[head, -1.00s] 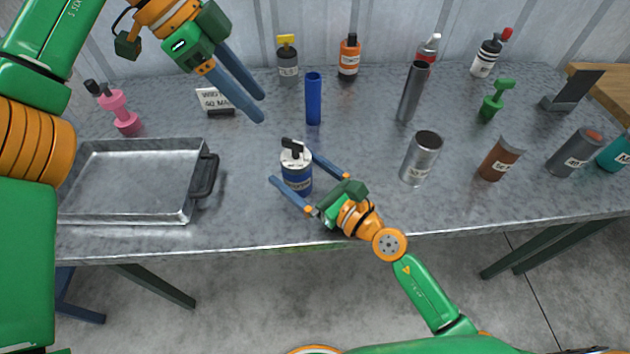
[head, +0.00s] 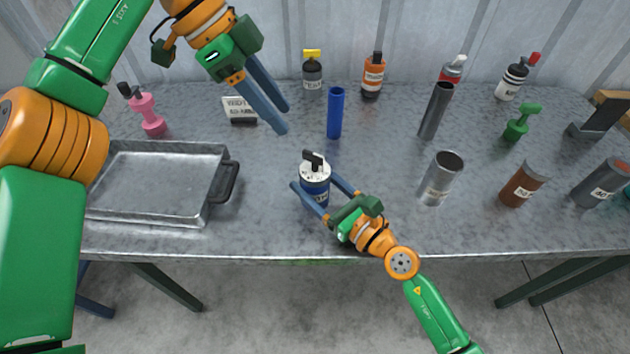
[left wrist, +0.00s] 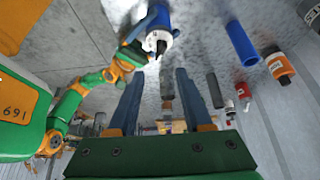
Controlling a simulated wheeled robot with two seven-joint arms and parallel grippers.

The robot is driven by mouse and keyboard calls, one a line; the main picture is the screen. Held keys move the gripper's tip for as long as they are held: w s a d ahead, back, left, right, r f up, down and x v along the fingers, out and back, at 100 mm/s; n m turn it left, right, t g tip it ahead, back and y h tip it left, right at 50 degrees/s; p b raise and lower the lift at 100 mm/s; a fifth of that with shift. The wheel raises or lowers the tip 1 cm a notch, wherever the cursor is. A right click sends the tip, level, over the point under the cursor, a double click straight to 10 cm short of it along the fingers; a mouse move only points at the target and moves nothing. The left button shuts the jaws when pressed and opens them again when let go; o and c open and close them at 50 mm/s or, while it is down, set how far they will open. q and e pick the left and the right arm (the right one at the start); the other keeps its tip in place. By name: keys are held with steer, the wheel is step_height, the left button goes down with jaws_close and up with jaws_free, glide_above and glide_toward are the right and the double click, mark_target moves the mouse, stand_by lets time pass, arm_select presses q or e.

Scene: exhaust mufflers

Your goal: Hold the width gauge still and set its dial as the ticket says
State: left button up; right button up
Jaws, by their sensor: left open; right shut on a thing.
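The width gauge (head: 316,192) is a blue upright can with a white dial top and a black pointer knob (head: 313,159). It stands on the table near the front. My right gripper (head: 315,184) is shut on its sides. The gauge (left wrist: 160,22) also shows at the top of the left wrist view, with my right gripper beside it. The ticket (head: 239,106) is a white card in a dark stand; its writing is too small to read surely. My left gripper (head: 284,118) is open and empty, above the table behind the gauge and right of the ticket.
A grey metal tray (head: 150,214) with a dark handle lies at left. A blue tube (head: 335,113) stands behind the gauge. A silver can (head: 440,178), a dark grey tube (head: 435,111) and a brown can (head: 524,184) stand to the right. Several bottles line the back.

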arm_select(q)
steer(key=shift+o, duration=0.6)
steer(key=o, duration=0.4)
steer(key=d+f+m+h, duration=0.1)
steer(key=d+f, duration=0.1)
steer(key=d+f+m+h, duration=0.1)
steer(key=d, duration=0.2)
steer(key=d+f+h, duration=0.2)
steer(key=shift+d+f+m, duration=0.25)
steer(key=shift+f+m, duration=0.1)
steer(key=shift+m, duration=0.05)
steer(key=shift+c, duration=0.2)
steer(key=s+d+f+h, duration=0.1)
steer(key=d+f+h, duration=0.1)
steer(key=d+h, duration=0.15)
steer(key=n+t+y, duration=0.5)
steer(key=n+t, duration=1)
steer(key=t, duration=0.1)
glide_toward(314, 155)
steer(key=w, duration=0.1)
steer(key=x, duration=1.2)
steer(key=shift+w+d+f, duration=0.2)
steer(key=shift+f, duration=0.2)
jaws_close()
